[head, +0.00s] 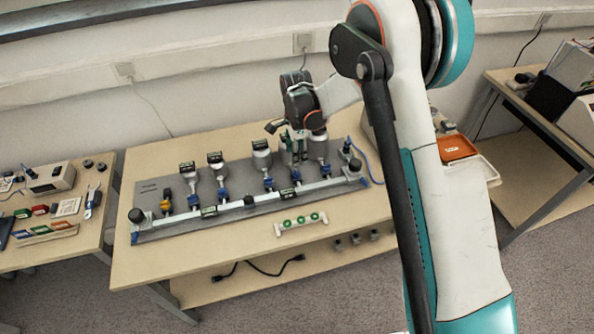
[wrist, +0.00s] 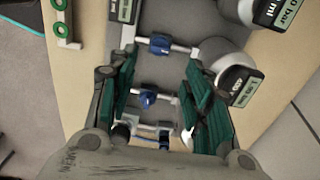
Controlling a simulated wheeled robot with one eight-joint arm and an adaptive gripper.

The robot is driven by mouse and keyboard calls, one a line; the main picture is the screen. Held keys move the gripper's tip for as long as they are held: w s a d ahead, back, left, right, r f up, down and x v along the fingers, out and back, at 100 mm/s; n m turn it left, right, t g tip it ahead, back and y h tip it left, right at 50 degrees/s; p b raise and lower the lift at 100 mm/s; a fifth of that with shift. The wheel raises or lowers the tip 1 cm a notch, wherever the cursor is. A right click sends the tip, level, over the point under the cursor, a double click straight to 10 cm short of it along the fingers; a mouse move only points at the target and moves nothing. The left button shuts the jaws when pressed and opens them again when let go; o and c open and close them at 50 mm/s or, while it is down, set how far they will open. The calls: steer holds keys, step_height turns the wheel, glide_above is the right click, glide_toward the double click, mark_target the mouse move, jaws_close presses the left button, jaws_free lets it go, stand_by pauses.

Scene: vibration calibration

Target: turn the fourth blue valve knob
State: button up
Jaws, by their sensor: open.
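The long grey valve panel (head: 165,228) lies on the table with a row of blue valve knobs along it. My gripper (head: 298,152) is over the right part of the panel. It is open and empty, with its green-padded fingers (wrist: 160,62) on either side of the knob in the picture. I cannot tell how far above the knob they are.
The fourth canister (wrist: 220,58) stands beside my right finger. A white block with green rings (head: 301,223) lies in front of the panel. A side table (head: 95,240) with tools stands left. An orange tray (head: 455,148) is at right.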

mark_target(296, 172)
step_height(296, 172, down, 9)
steer(key=shift+r+b, duration=0.1)
steer(key=shift+b, duration=0.85)
steer(key=shift+c, duration=0.3)
jaws_close()
